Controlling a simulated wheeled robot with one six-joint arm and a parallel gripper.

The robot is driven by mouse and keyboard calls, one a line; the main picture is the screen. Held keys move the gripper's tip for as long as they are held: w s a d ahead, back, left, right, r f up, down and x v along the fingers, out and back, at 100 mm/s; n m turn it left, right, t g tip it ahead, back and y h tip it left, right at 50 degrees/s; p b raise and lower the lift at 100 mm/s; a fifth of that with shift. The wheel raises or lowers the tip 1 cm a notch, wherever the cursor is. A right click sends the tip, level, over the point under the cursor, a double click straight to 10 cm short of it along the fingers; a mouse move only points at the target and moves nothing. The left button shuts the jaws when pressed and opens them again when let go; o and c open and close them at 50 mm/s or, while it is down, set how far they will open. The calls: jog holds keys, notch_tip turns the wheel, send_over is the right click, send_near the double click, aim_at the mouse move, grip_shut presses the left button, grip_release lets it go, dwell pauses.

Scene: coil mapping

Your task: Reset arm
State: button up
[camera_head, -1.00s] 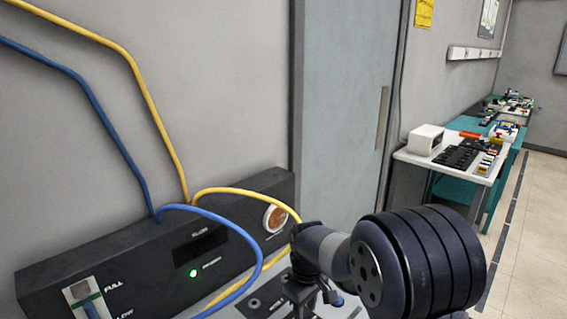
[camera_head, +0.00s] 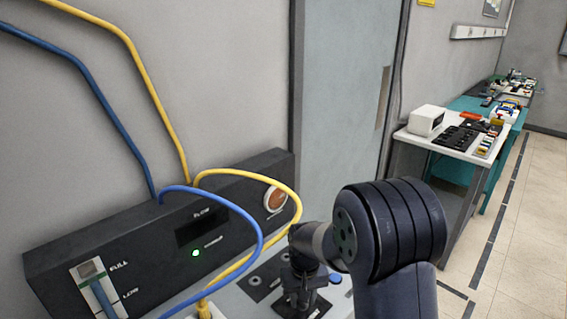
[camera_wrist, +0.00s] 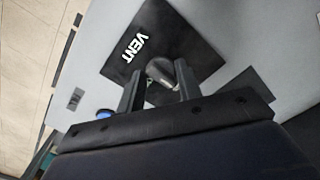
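My gripper (camera_wrist: 160,90) hangs over a black plate marked VENT (camera_wrist: 190,35) in the wrist view. Its two dark fingers stand apart, with a gap between them. A short grey metal fitting (camera_wrist: 160,72) shows in that gap, near the plate; I cannot tell whether a finger touches it. My arm (camera_head: 390,235) shows in the head view, bent at a large dark joint, with the wrist pointing down over the light grey bench top (camera_head: 240,300). The fingertips are hard to make out there. A small blue knob (camera_head: 335,279) shows beside the wrist.
A black control box (camera_head: 130,245) with a green light stands against the wall, left of my gripper. A yellow hose (camera_head: 285,187) and a blue hose (camera_head: 240,215) loop from it close to my wrist. A white table (camera_head: 450,150) with items stands at the right; open floor (camera_head: 510,250) lies beside it.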

jog(key=m+p, duration=0.1)
jog(key=m, duration=0.4)
jog(key=shift+a+r+p, duration=0.1)
jog(key=shift+p, duration=0.2)
jog(key=m+p, duration=0.2)
jog(key=m, duration=0.4)
jog(key=shift+a+r, duration=0.1)
jog(key=shift+r, duration=1.15)
jog(key=shift+r, duration=0.1)
